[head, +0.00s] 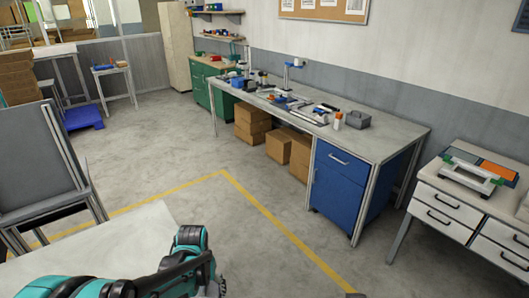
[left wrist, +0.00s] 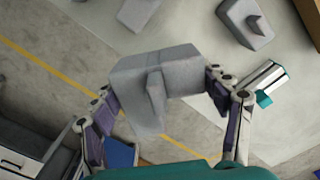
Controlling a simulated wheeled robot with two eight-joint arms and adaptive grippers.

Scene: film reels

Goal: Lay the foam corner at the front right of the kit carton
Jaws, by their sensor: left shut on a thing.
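My left gripper (left wrist: 162,82) is shut on a grey foam corner (left wrist: 182,60) in the left wrist view, with one finger at each side of it. The foam is held tilted above the floor and table edge. In the head view my left arm comes in at the bottom, and its gripper is mostly cut off by the lower edge. A brown edge (left wrist: 309,18) shows at the top right of the left wrist view; I cannot tell whether it is the kit carton. The carton is not clearly in view. My right gripper is not in view.
More grey foam pieces (left wrist: 245,22) lie on the pale table (left wrist: 290,135) in the left wrist view. This pale table (head: 135,235) is also at the lower left of the head view. A long workbench (head: 385,135) with a blue cabinet (head: 338,190) stands beyond open floor.

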